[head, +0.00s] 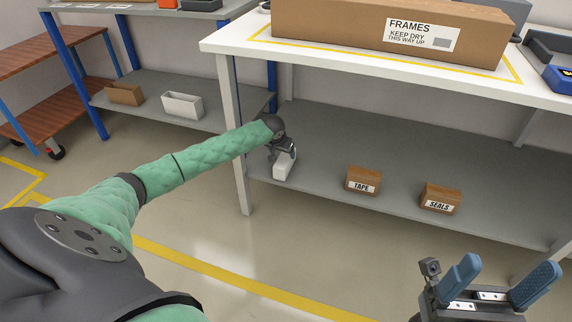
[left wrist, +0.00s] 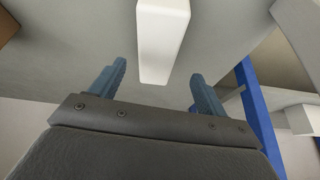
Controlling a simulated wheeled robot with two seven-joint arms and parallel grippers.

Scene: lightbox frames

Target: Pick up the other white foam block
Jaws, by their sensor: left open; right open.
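A white foam block (head: 283,167) lies on the grey lower shelf under the white table, near its left end. In the left wrist view the white foam block (left wrist: 162,38) lies ahead of and between the fingers, apart from both. My left gripper (head: 282,150) is at the block in the head view, partly covering it; in the left wrist view its blue fingers (left wrist: 158,88) are spread with nothing between the tips. My right gripper (head: 500,286) is open and empty at the lower right, in front of the table.
A TAPE box (head: 363,181) and a SEALS box (head: 440,198) stand on the lower shelf (head: 320,150) to the right. A long FRAMES carton (head: 350,25) lies on the white tabletop above. The table's white leg (head: 234,130) is close to my left forearm.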

